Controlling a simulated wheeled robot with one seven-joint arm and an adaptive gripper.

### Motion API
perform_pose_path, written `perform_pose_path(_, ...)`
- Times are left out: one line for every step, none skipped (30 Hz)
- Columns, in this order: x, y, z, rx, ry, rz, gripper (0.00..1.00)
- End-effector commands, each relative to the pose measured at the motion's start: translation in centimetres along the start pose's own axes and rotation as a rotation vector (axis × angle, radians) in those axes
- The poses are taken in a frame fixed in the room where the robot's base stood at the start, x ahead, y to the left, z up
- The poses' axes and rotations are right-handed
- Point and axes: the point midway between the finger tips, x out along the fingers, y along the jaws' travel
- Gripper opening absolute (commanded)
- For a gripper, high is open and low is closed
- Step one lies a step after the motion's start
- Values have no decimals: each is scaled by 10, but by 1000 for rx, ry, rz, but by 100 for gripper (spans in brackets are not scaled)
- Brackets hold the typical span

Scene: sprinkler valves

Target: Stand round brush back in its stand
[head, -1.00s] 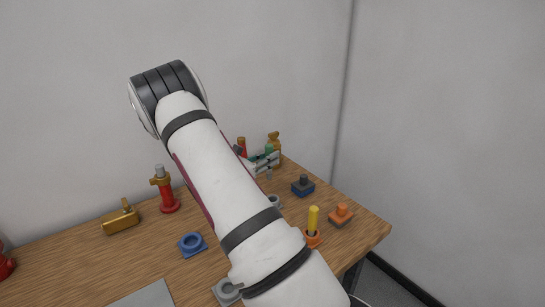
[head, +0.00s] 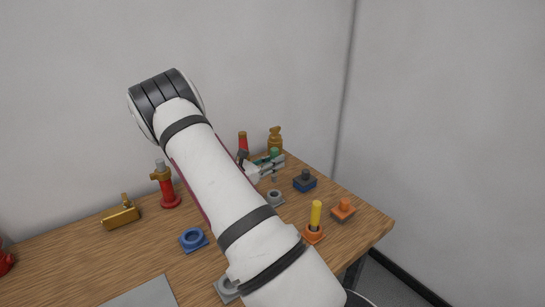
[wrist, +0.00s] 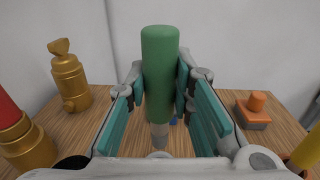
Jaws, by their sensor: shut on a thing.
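My gripper (head: 272,165) is shut on a green-handled tool, which I take to be the round brush (head: 274,152). In the wrist view the green handle (wrist: 160,75) stands upright between the teal finger pads, with a grey shaft below it. The brush's lower tip shows just above a grey ring stand (head: 274,198) in the head view, apart from it in the picture. The grey ring is partly visible under the shaft in the wrist view (wrist: 158,154). My arm hides part of the table.
An orange stand with a yellow-handled tool (head: 315,218), an orange block (head: 342,209) and a blue block (head: 304,180) stand to the right. A brass fitting (head: 275,140) is behind the gripper. A blue ring (head: 193,239) and a red-brass valve (head: 168,187) are left.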

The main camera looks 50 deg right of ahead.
Motion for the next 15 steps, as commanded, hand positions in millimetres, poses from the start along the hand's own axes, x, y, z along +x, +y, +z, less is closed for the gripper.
perform_pose_path(0, 1, -6, -3, -1, 0, 0)
perform_pose_path(0, 1, -9, -2, -1, 0, 0)
perform_pose_path(0, 0, -12, -1, -1, 0, 0)
perform_pose_path(0, 1, -15, -1, -1, 0, 0)
perform_pose_path(0, 1, -17, -1, -1, 0, 0)
perform_pose_path(0, 0, -21, -2, -1, 0, 0)
perform_pose_path(0, 0, -24, -2, -1, 0, 0)
perform_pose_path(0, 0, -26, -2, -1, 0, 0)
perform_pose_path(0, 0, -29, -2, 0, 0, 0)
perform_pose_path(0, 0, -31, -1, 0, 0, 0)
perform_pose_path(0, 0, -33, -1, 0, 0, 0)
perform_pose_path(0, 0, -35, 0, 0, 0, 0)
perform_pose_path(0, 0, -36, 0, 0, 0, 0)
perform_pose_path(0, 0, -38, 0, 0, 0, 0)
perform_pose_path(0, 0, -39, -1, 0, 0, 0)
